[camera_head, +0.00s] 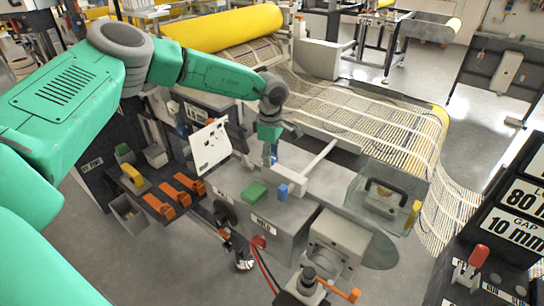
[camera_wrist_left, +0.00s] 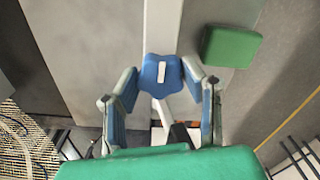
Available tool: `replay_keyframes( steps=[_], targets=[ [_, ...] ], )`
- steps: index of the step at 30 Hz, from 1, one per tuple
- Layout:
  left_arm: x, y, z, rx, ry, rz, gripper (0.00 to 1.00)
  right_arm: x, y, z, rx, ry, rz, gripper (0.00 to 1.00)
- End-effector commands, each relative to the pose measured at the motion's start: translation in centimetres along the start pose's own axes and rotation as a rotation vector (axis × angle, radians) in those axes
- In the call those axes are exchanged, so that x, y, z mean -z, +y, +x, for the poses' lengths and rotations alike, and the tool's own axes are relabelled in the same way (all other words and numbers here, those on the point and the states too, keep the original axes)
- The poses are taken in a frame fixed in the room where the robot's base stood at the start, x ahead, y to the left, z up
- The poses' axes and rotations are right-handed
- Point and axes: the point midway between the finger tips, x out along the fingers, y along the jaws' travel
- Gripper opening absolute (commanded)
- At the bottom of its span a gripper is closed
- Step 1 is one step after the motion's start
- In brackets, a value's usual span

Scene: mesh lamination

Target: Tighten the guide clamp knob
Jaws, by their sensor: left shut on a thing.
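The guide clamp knob (camera_wrist_left: 161,82) is blue and lobed with a white bar mark on top. It shows in the left wrist view, at the far ends of the two fingers of my left gripper (camera_wrist_left: 160,73), one finger on each side. My left gripper (camera_head: 272,154) is shut on the knob. In the head view it reaches down to the grey machine beside the light rail, and I cannot make out the knob clearly there. My right gripper is not in view.
A green block (camera_head: 254,191) and a small blue piece (camera_head: 283,191) sit on the grey housing. A white marked plate (camera_head: 210,145) stands left of my gripper. Mesh (camera_head: 375,110) runs behind. Orange levers (camera_head: 174,194) lie at the left. A red-handled lever (camera_head: 470,264) is at lower right.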

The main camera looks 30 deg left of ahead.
Motion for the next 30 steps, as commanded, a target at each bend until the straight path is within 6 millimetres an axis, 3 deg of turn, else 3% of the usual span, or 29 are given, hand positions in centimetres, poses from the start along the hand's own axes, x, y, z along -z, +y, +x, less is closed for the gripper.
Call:
replay_keyframes(
  steps=[8,9,10,22,30],
  targets=[
    [0.3,0.5,-0.5,-0.014,0.002,-0.004,0.08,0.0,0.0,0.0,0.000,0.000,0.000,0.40],
    [0.3,0.5,-0.5,-0.014,0.002,-0.004,0.47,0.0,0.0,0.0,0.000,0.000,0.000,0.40],
    [0.3,0.5,-0.4,-0.014,0.002,-0.004,0.57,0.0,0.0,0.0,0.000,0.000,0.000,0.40],
    [0.0,0.3,-0.7,-0.006,0.000,-0.001,0.57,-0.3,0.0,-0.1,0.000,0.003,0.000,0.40],
    [0.1,0.3,-5.5,-0.010,0.000,-0.002,0.57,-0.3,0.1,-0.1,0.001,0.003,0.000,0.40]
  ],
)
